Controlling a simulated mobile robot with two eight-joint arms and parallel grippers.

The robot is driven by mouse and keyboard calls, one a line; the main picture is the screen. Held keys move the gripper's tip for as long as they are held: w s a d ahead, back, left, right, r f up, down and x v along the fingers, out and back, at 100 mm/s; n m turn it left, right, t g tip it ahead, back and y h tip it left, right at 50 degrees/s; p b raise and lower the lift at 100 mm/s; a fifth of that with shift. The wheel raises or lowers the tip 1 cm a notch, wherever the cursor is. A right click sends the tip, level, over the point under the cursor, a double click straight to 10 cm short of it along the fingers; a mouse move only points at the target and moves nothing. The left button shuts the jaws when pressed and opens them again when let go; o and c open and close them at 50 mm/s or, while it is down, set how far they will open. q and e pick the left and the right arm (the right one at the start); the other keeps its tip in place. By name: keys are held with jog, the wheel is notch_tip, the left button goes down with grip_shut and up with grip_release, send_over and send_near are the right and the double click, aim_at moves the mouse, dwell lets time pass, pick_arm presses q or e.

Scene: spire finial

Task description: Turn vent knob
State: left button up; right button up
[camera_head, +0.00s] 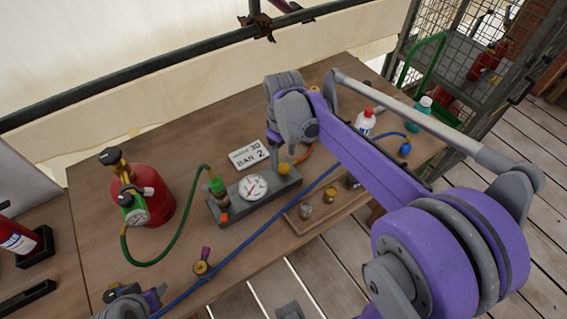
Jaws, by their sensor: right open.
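A grey gauge block (262,204) with a round white dial (253,187) sits on the wooden table. It carries a small red-orange knob (224,217) at its left end and a yellow knob (284,168) at its far right end. I cannot tell which is the vent knob. My right arm reaches in from the right, and my right gripper (279,142) is above the far right end of the block, apart from the red-orange knob. It is open, and its wrist hides much of it. A grey and purple part of my left arm shows at the bottom left; its jaw state is unclear.
A red cylinder (150,198) with a green hose (176,225) stands left of the block. A blue hose (250,243) with a brass fitting (201,268) crosses in front. A wooden tray (330,222) with small parts and a white label card (248,155) are near.

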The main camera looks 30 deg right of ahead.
aim_at(283, 167)
jog(key=shift+f, duration=1.95)
grip_shut()
